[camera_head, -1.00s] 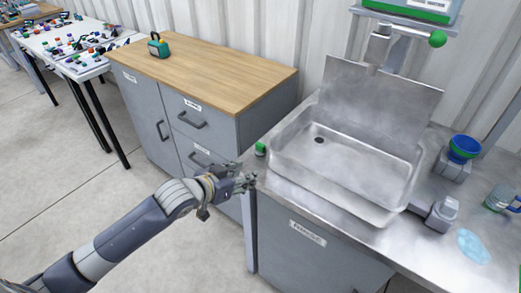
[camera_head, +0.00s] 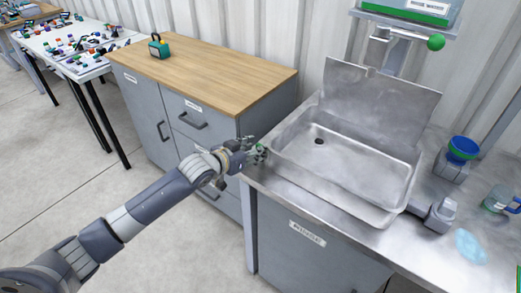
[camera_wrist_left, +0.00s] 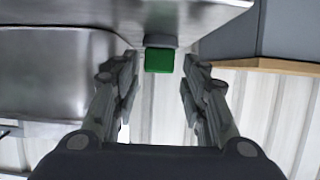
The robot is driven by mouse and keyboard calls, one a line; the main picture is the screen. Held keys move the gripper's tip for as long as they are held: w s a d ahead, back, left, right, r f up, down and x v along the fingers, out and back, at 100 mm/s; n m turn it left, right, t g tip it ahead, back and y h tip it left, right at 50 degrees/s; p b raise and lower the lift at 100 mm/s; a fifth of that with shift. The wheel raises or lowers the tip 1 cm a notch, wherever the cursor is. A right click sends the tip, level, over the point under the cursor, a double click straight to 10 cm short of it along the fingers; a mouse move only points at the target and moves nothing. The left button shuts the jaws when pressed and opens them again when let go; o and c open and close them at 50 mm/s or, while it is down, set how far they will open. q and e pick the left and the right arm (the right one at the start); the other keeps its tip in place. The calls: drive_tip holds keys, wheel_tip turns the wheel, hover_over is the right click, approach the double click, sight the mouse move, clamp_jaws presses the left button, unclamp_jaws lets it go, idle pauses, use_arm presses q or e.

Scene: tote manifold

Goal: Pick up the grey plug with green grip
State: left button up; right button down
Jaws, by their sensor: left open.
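The plug's green grip (camera_head: 260,148) shows at the left edge of the steel sink counter, partly hidden by my fingers. In the left wrist view the green grip (camera_wrist_left: 160,60) is a green block with a grey part (camera_wrist_left: 161,41) above it, by the counter's edge. My left gripper (camera_head: 256,151) is at the plug. In the left wrist view the open fingers (camera_wrist_left: 160,62) stand on either side of the green grip, with a visible gap on each side.
The steel sink basin (camera_head: 340,165) lies right of the plug. A grey cabinet with a wooden top (camera_head: 205,70) stands to the left, close to my gripper.

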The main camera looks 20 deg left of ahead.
use_arm(q)
drive_tip(key=shift+x, duration=1.75)
drive_tip(key=shift+s+d, duration=0.1)
drive_tip(key=c, duration=0.6)
